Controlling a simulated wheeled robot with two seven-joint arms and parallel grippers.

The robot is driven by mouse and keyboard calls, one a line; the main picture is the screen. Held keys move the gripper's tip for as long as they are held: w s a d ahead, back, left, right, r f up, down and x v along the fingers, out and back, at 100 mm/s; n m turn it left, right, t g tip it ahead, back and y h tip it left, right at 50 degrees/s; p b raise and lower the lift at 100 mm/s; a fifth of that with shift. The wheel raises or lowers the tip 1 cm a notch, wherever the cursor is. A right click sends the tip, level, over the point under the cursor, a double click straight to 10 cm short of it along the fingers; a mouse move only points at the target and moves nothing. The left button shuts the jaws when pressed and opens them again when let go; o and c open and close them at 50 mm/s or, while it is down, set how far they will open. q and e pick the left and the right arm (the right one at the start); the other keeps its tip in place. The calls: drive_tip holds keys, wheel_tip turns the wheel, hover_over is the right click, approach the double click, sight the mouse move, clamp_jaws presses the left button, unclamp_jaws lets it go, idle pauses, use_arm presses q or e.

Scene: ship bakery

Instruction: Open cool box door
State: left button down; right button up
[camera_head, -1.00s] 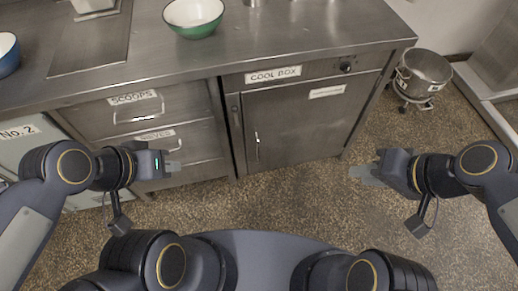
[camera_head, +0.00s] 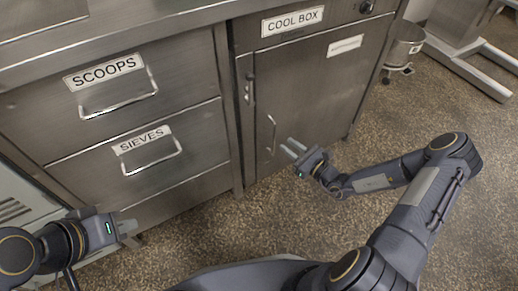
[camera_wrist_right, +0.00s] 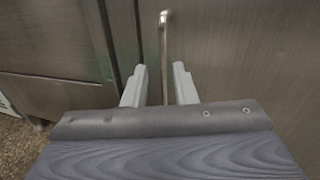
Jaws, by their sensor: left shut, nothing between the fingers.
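The cool box door (camera_head: 310,90) is a steel panel under the "COOL BOX" label (camera_head: 292,20) and looks closed. Its vertical bar handle (camera_head: 271,134) is near the door's left edge. My right gripper (camera_head: 287,149) is open just in front of the handle, at its lower part. In the right wrist view the handle (camera_wrist_right: 164,50) runs down between the two spread fingers (camera_wrist_right: 158,88); I cannot tell whether they touch it. My left gripper (camera_head: 128,228) is shut and empty, low at the left in front of the drawers.
The "SCOOPS" drawer (camera_head: 118,92) and "SIEVES" drawer (camera_head: 150,150) are left of the cool box, both closed, with protruding handles. The speckled floor (camera_head: 240,225) before the cabinet is clear.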

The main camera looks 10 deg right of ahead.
drive_tip(key=shift+m+h, duration=0.4)
drive_tip(key=shift+m, duration=0.2)
drive_tip(key=b+x, duration=0.1)
drive_tip(key=x, duration=0.1)
drive_tip(key=f+x, duration=0.1)
drive_tip(key=x, duration=0.2)
drive_tip(key=b+x, duration=0.1)
drive_tip(key=x, duration=0.2)
drive_tip(key=shift+f+b, duration=0.35)
drive_tip(key=shift+f, duration=0.05)
clamp_jaws()
